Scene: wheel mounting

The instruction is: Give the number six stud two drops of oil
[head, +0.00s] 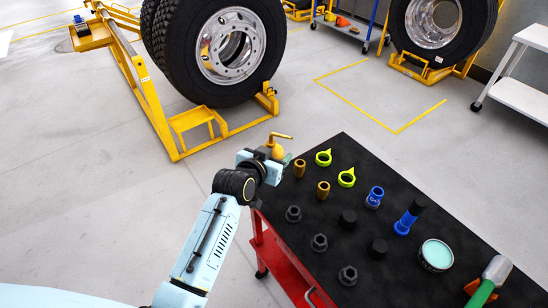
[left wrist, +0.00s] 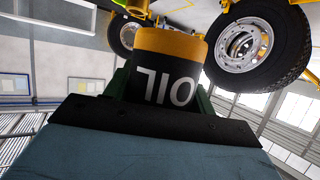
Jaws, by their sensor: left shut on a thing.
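My left gripper (head: 272,168) is shut on a yellow oil can (head: 276,151) and holds it in the air just beyond the table's left corner. The can's thin spout points right in the head view. In the left wrist view the can (left wrist: 165,75) sits between the fingers (left wrist: 160,100), its black band reading OIL upside down. A big wheel (head: 232,45) stands in a yellow frame at the top of the head view, well apart from the can. I cannot make out a number six stud. My right gripper is not in view.
A red cart with a black top (head: 330,205) holds dark nuts (head: 319,242), brass sleeves (head: 323,190), yellow-green rings (head: 346,177), blue-marked sockets (head: 375,196), a round tin (head: 436,255) and a green-handled tool (head: 485,288). The yellow frame (head: 160,110) reaches toward me. Grey floor between is clear.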

